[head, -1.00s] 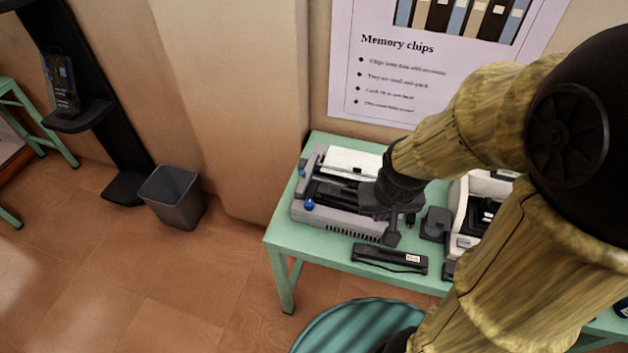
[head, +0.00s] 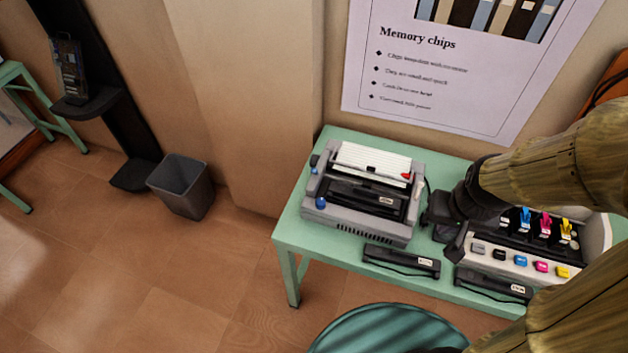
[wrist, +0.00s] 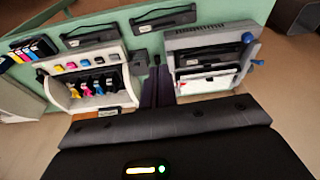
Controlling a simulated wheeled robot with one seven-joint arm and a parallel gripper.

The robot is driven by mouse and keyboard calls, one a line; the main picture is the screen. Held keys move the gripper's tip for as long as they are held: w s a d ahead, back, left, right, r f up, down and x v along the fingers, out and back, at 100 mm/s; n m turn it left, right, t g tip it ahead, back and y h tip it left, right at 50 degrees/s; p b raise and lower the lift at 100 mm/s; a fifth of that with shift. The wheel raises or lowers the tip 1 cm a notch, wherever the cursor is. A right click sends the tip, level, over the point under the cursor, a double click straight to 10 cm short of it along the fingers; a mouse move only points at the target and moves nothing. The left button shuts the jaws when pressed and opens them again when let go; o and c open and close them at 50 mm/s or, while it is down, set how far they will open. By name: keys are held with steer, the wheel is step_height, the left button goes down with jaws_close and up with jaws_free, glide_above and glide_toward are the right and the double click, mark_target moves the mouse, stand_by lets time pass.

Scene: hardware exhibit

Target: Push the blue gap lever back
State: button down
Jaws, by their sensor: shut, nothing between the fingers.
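The grey and white printer (head: 362,225) stands on the green table and shows upright in the head view. Two blue parts are at its left side: a round one (head: 321,203) at the front and a smaller one (head: 314,160) further back. In the wrist view they show as a round blue knob (wrist: 247,37) and an elongated blue piece (wrist: 257,63). I cannot tell for certain which is the gap lever. My gripper (head: 452,243) is shut and empty, right of the printer and apart from both blue parts. Its dark fingers (wrist: 157,88) point toward the gap between the two printers.
An open white printer (head: 520,262) with coloured cartridges stands to the right. Black cartridge bars (head: 401,260) lie along the table's (head: 293,243) front edge. A teal round seat (head: 390,330) is in front.

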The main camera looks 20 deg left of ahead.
steer(key=w+a+f+n+t+h+b, duration=0.1)
steer(key=w+a+f+n+h+b, duration=0.15)
steer(key=a+f+n+h, duration=0.4)
steer(key=w+a+f+n+h+b, duration=0.1)
steer(key=w+a+f+n+b, duration=0.2)
steer(key=f+n, duration=0.7)
steer(key=a+f+n+t+y, duration=0.1)
steer(key=a+n+t+y, duration=0.1)
steer(key=a+n, duration=0.4)
steer(key=a+f+n+t+y+b, duration=0.1)
steer(key=a+n+t, duration=0.4)
steer(key=a, duration=0.5)
steer(key=a+f+n+t+y+b, duration=0.1)
steer(key=a+f+n+t+y, duration=0.2)
steer(key=a+n, duration=0.4)
steer(key=shift+a+n+t, duration=0.35)
steer(key=shift+a+t, duration=0.35)
steer(key=shift+w+y, duration=0.2)
steer(key=shift+y, duration=0.05)
